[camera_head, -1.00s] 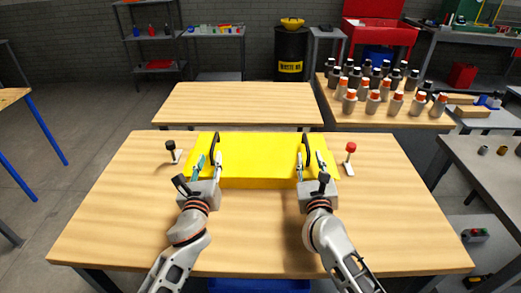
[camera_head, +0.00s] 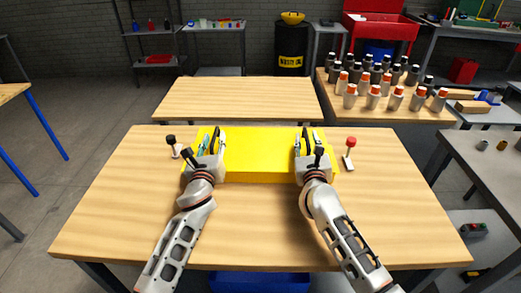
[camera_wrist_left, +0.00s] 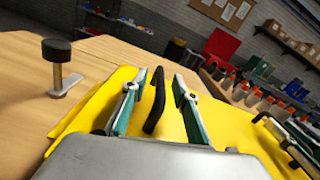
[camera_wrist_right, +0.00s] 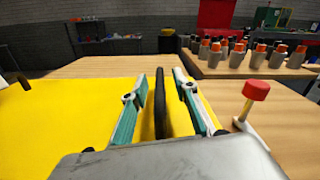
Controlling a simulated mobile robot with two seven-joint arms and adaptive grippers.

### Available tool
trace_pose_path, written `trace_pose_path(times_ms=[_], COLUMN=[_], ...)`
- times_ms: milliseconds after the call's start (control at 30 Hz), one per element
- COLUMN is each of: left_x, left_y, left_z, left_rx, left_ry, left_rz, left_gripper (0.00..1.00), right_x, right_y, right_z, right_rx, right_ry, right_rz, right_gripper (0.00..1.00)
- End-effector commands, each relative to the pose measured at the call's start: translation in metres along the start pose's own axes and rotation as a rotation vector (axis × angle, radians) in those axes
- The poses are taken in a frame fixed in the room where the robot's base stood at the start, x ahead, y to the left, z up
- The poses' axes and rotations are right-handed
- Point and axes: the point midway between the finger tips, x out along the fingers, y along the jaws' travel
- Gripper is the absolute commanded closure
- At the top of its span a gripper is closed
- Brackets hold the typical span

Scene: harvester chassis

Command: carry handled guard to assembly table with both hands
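The handled guard (camera_head: 262,158) is a yellow box-like cover lying on the near wooden table (camera_head: 400,215), with a black handle at each end. My left gripper (camera_head: 209,145) is open, with its fingers on either side of the left handle; in the left wrist view the black left handle (camera_wrist_left: 155,102) stands between the fingers with gaps. My right gripper (camera_head: 309,144) is open around the right handle; in the right wrist view the right handle (camera_wrist_right: 160,103) stands between the fingers, with a gap on each side. The lower parts of both handles are partly hidden by the grippers.
A black-knobbed clamp (camera_head: 172,146) stands left of the guard and a red-knobbed clamp (camera_head: 349,153) stands right of it. A second, bare wooden table (camera_head: 240,98) is behind. A table of several bottles (camera_head: 385,85) is at back right. A blue bin (camera_head: 260,282) sits below the front edge.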

Motion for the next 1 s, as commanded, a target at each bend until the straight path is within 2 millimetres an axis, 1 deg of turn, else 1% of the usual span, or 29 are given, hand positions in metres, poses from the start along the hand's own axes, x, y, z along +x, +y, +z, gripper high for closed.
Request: trace_pose_path(times_ms=[267,300,400,733,767,1000], left_x=[0.0014,0.0013,0.0013,0.0012,0.0021,0.0021], left_y=[0.0001,0.0001,0.0001,0.0003,-0.0014,-0.0019], left_z=[0.0000,0.0000,0.0000,0.0000,0.0054,0.0085], left_rx=[0.000,0.000,0.000,0.000,-0.001,-0.001], left_ry=[0.000,0.000,0.000,0.000,-0.009,-0.009], left_rz=[0.000,0.000,0.000,0.001,-0.003,-0.003], left_gripper=[0.71,0.76,1.00,1.00,1.00,1.00], right_x=[0.0015,0.0014,0.0013,0.0012,0.0021,0.0021], right_y=[-0.0002,-0.0002,-0.0002,-0.0003,-0.0007,-0.0014], right_z=[0.0003,0.0003,0.0002,0.0000,0.0057,0.0087], right_rx=[0.000,0.000,0.000,0.000,0.000,0.000], right_ry=[-0.001,-0.001,-0.001,0.000,-0.010,-0.010], right_rz=[0.000,0.000,0.000,0.000,-0.001,-0.001], right_gripper=[0.71,0.76,1.00,1.00,1.00,1.00])
